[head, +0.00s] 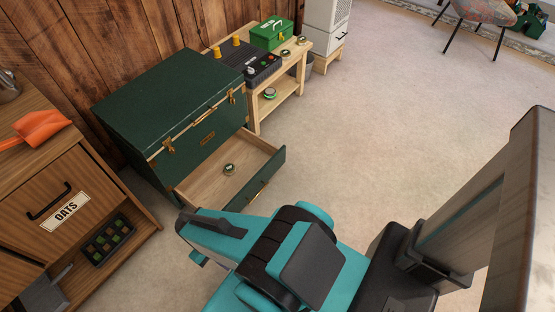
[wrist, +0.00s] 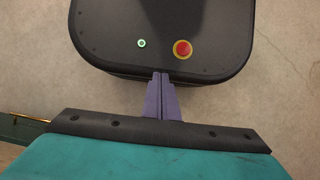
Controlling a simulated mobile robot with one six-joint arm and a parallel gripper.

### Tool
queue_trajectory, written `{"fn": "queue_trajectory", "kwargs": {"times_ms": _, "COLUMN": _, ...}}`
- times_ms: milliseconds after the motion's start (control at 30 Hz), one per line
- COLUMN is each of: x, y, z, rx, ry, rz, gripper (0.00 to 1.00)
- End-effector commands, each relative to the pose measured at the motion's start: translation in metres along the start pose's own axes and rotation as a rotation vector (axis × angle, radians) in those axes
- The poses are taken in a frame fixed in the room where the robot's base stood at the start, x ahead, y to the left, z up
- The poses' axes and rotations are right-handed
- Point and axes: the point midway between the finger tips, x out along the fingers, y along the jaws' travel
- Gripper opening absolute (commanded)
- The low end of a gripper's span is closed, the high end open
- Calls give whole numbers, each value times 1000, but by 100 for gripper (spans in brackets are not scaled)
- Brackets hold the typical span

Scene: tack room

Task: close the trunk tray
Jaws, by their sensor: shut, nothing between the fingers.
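The green trunk (head: 170,110) stands against the wood wall with its lid down and brass latches on its front. Its trunk tray (head: 272,172) is pulled out like a drawer, with a pale wood inside and a green front with a brass handle. A small round tin (head: 229,169) lies in it. In the wrist view, a green edge with a brass strip, apparently the tray front (wrist: 18,130), shows at the lower left. My gripper (wrist: 161,78) is shut and empty, above the floor beside my base. Its fingers are hidden in the head view.
A wooden cabinet labelled OATS (head: 85,185) stands left of the trunk, with an orange scoop (head: 38,128) on top. A light wood bench (head: 256,95) with a green box (head: 272,34) stands beyond the trunk.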

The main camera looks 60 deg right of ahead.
Motion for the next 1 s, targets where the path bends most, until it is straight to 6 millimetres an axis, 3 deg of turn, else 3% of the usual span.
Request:
{"fn": "queue_trajectory", "kwargs": {"times_ms": 267, "x": 2, "y": 3, "z": -8, "rx": 37, "ry": 8, "rz": -11, "gripper": 0}}
{"fn": "queue_trajectory", "kwargs": {"times_ms": 467, "x": 5, "y": 23, "z": -37, "rx": 192, "ry": 39, "rz": -56, "gripper": 0}}
{"fn": "queue_trajectory", "kwargs": {"times_ms": 767, "x": 4, "y": 72, "z": -101, "rx": 617, "ry": 101, "rz": -188, "gripper": 0}}
{"fn": "queue_trajectory", "kwargs": {"times_ms": 1000, "x": 1, "y": 128, "z": -144, "rx": 972, "ry": 135, "rz": -309, "gripper": 0}}
